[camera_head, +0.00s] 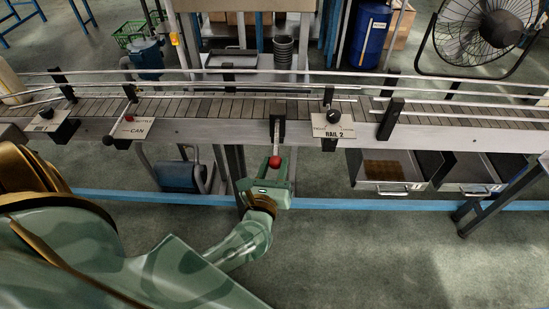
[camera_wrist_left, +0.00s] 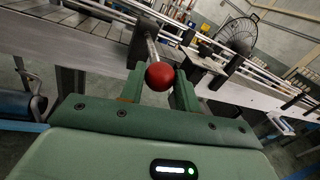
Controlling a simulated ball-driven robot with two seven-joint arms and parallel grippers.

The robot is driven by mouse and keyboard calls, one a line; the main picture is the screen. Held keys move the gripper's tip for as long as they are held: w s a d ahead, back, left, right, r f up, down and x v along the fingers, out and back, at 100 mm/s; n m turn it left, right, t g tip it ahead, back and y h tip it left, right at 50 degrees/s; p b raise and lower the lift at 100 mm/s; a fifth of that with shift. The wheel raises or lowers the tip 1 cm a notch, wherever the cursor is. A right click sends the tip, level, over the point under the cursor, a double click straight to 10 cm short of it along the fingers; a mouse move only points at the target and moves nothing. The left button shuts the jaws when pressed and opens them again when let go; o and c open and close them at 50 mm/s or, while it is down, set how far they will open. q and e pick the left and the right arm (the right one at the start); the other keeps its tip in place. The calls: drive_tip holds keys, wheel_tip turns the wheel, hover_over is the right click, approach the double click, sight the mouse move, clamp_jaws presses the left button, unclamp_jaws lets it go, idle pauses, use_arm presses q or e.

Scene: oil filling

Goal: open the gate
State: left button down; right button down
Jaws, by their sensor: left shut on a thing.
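A gate handle with a red ball knob (camera_head: 275,162) hangs on a rod from a black bracket (camera_head: 277,108) at the front edge of the conveyor (camera_head: 205,130). My left gripper (camera_head: 272,172) is at this knob, in front of the conveyor. In the left wrist view the red ball (camera_wrist_left: 160,76) sits between the two green fingers of the gripper (camera_wrist_left: 160,88), with the rod running up and away from it. The gripper is shut on the knob. The fingers partly cover the knob's sides. My right gripper is not in view.
A "RAIL 2" label (camera_head: 333,133) and a black knob (camera_head: 333,116) stand to the right. A "CAN" label (camera_head: 132,129) with a smaller red knob (camera_head: 129,118) is to the left. Open drawers (camera_head: 390,187) hang below the conveyor at right. The floor in front is clear.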

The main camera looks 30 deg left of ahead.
use_arm(q)
drive_tip(key=c, duration=1)
unclamp_jaws()
drive_tip(key=shift+w, duration=0.1)
drive_tip(key=shift+c, duration=0.2)
drive_tip(key=b+v, duration=0.1)
drive_tip(key=v, duration=1.5)
drive_tip(key=shift+b, duration=0.4)
